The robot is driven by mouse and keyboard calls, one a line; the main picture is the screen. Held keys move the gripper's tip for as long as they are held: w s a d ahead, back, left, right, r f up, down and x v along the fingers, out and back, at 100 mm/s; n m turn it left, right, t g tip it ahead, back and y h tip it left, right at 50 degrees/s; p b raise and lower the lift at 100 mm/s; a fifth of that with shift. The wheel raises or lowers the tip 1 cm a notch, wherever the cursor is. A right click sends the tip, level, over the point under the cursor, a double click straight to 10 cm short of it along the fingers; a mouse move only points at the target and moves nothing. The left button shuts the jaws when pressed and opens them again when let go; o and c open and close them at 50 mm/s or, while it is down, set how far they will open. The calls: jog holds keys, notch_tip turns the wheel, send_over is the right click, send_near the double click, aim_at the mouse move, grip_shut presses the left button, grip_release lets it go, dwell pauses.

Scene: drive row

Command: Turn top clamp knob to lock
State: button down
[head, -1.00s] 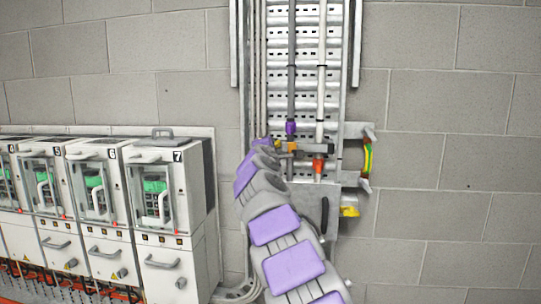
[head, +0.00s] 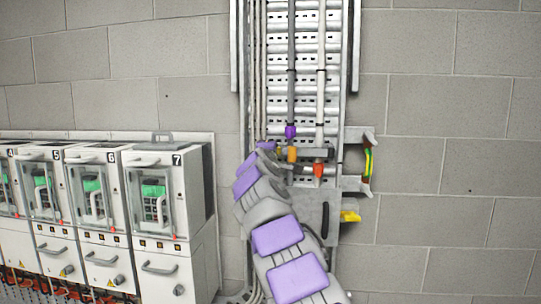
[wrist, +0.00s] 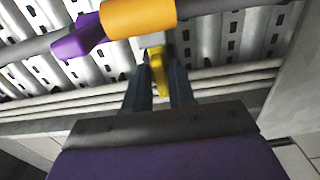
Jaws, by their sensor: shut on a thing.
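A yellow knob (wrist: 157,62) sits between the fingertips of my gripper (wrist: 159,78) in the wrist view. The fingers are shut on it from both sides. It lies just below an orange sleeve (wrist: 138,17) joined to a purple connector (wrist: 78,40). In the head view the orange sleeve (head: 292,154) and purple connector (head: 290,131) are on the left grey cable, beside my arm's end. My arm hides the knob there. A red-orange connector (head: 318,170) ends the white cable to the right.
A perforated cable ladder (head: 306,70) runs up the block wall. A bracket with a green-yellow strip (head: 368,162) and another yellow piece (head: 349,216) stick out at right. White cabinets, including number 7 (head: 170,215), stand at left.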

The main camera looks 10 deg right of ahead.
jog(key=shift+w+f, duration=0.1)
jog(key=shift+f, duration=0.25)
jog(key=c, duration=1.4)
grip_release()
jog(key=shift+o, duration=1.3)
jog(key=shift+r, duration=0.1)
jog(key=shift+r, duration=0.1)
jog(key=b+v, duration=0.3)
jog(key=v, duration=1.4)
jog(key=shift+a, duration=0.2)
